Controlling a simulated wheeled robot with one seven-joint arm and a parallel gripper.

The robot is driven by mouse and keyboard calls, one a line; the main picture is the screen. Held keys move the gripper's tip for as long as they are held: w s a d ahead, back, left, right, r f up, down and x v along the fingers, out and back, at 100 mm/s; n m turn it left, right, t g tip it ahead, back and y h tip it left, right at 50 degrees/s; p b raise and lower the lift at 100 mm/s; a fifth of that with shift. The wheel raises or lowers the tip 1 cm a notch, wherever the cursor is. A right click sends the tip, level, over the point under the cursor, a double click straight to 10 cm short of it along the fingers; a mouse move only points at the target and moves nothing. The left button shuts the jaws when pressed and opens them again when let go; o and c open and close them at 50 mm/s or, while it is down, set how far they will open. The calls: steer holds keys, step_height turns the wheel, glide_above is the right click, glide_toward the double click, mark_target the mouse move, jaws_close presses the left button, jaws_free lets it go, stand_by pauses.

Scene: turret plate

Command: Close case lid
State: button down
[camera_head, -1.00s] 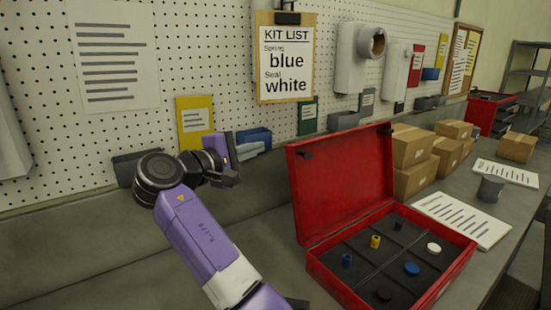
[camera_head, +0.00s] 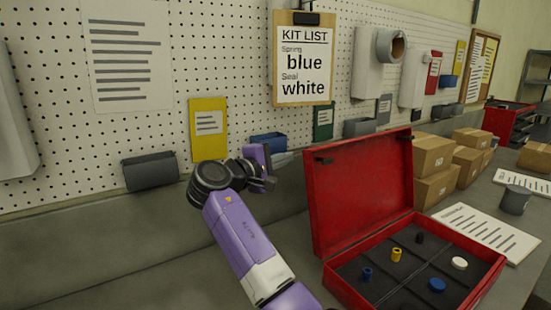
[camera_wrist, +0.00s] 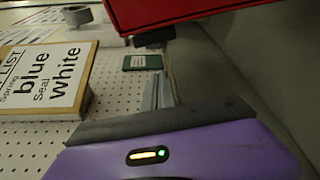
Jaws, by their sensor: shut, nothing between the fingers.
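The red case (camera_head: 412,262) stands on the bench with its lid (camera_head: 360,190) raised, open toward me. Several small parts lie in its dark compartments: blue (camera_head: 367,273), yellow (camera_head: 397,255) and black (camera_head: 420,238) pieces at the back, and a blue disc (camera_head: 437,285) and a white disc (camera_head: 459,263) in front. My gripper (camera_head: 268,184) is shut and empty, left of the raised lid and apart from it. In the wrist view the red lid (camera_wrist: 180,12) shows at the top, beyond my purple gripper body.
A kit list clipboard (camera_head: 303,65) hangs on the pegboard, reading Spring blue and Seal white. Cardboard boxes (camera_head: 436,158) stand behind the lid on the right. A paper sheet (camera_head: 487,231) and a grey cup (camera_head: 515,199) are right of the case.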

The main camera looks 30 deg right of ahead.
steer(key=shift+s+d+r+p, duration=0.2)
steer(key=shift+s+d+p, duration=0.25)
steer(key=shift+s, duration=0.4)
steer(key=shift+s+d+r+p, duration=0.2)
steer(key=shift+s+d+p, duration=0.25)
steer(key=shift+s, duration=0.35)
steer(key=shift+d, duration=0.15)
